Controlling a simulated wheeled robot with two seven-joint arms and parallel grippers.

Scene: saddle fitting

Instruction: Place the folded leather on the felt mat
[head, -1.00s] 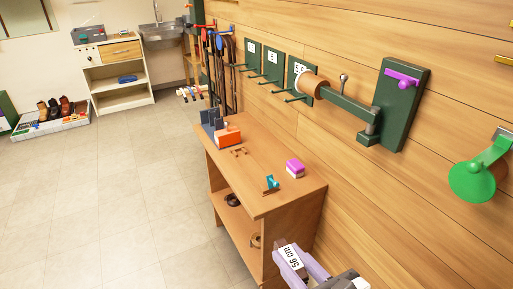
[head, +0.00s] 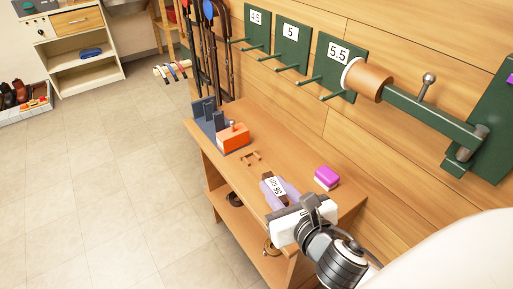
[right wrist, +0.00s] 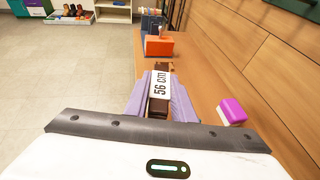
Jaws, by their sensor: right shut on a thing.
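My right gripper (head: 277,188) is shut on the folded leather (head: 267,176), a dark brown strip with a white tag reading "56 cm". In the head view they are over the workbench, and the gripper hides part of the bench. The right wrist view shows the leather (right wrist: 158,107) between the two lavender fingers of the gripper (right wrist: 160,100), with the tag on top. I cannot tell its height above the bench. I cannot make out a felt mat in either view. My left gripper is not in view.
A green wall arm (head: 420,108) with a brown roll (head: 368,82) juts out above.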

